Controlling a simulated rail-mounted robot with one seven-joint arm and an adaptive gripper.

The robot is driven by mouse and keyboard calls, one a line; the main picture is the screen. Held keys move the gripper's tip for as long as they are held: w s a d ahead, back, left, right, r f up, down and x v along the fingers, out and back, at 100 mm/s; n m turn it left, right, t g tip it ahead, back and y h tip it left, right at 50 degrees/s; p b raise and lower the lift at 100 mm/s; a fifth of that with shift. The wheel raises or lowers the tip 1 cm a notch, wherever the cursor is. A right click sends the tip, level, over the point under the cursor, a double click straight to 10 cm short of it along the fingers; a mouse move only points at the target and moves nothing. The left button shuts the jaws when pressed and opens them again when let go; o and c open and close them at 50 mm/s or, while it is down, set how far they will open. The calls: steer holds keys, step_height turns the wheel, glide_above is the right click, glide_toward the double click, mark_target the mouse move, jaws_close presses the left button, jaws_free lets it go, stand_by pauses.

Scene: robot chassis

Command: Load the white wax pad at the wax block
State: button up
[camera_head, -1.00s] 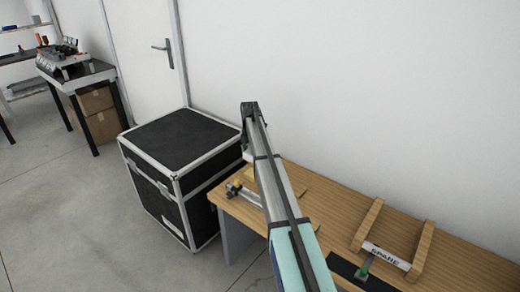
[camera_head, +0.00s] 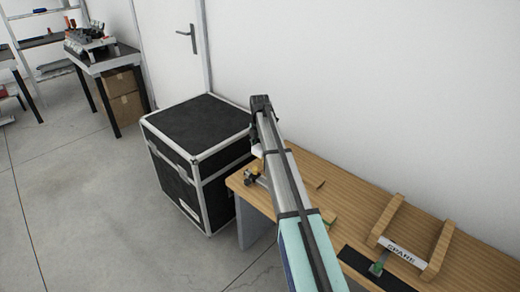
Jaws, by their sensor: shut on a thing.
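My arm reaches across the bench toward the back. My gripper (camera_head: 255,138) is small and dark below the arm's far end, near the bench's left end. It is shut on a small white piece (camera_head: 257,151), which looks like the white wax pad. The piece is partly covered by the arm. Just below it in the picture, a small fixture with a yellowish part (camera_head: 254,167) stands on the bench's left end. I cannot tell whether it is the wax block, or whether the white piece touches it.
The wooden bench (camera_head: 345,197) runs along the white wall. A wooden frame with a lettered white label (camera_head: 401,252) and a dark mat (camera_head: 368,272) are at right. A black case (camera_head: 198,125) stands beside the bench. A work table (camera_head: 101,60) is farther back; the floor at left is clear.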

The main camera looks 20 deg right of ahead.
steer(key=w+d+f+p, duration=0.2)
steer(key=w+d+p, duration=0.15)
steer(key=d, duration=0.35)
steer(key=shift+w+f+b, duration=0.2)
steer(key=shift+f+b, duration=1.85)
steer(key=shift+f, duration=0.95)
steer(key=shift+f, duration=0.55)
stand_by(0.5)
steer(key=shift+r, duration=0.1)
step_height(320, 180, up, 7)
steer(key=p, duration=0.4)
stand_by(0.5)
stand_by(0.6)
